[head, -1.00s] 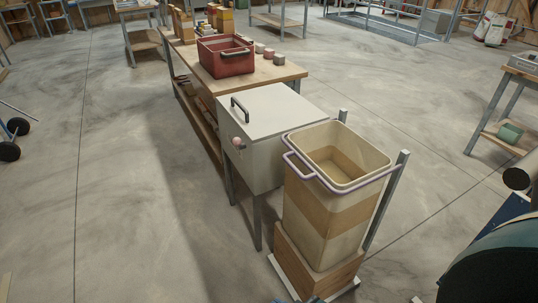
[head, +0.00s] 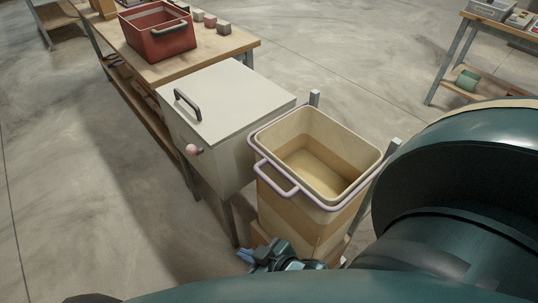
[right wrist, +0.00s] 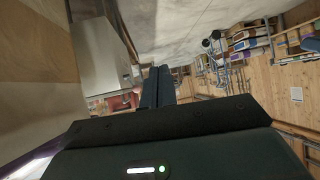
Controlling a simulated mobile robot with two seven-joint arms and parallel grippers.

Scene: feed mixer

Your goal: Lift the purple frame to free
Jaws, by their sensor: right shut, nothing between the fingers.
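The purple frame (head: 277,190) is a thin tube with a handle loop at its near left. It sits around the upper rim of a tall cream and tan bin (head: 308,215). My right gripper (head: 250,257) is low, in front of the bin's lower left side, below the frame's handle and apart from it. In the right wrist view its fingers (right wrist: 157,87) are together with nothing between them. A purple strip, perhaps the frame, shows at that view's lower left corner. My left gripper is not in view.
A pale lidded box (head: 225,100) with a black handle and pink knob stands left of the bin. Two grey posts (head: 315,98) rise beside the bin. A bench with a red crate (head: 157,35) is behind. My arm covers the lower right.

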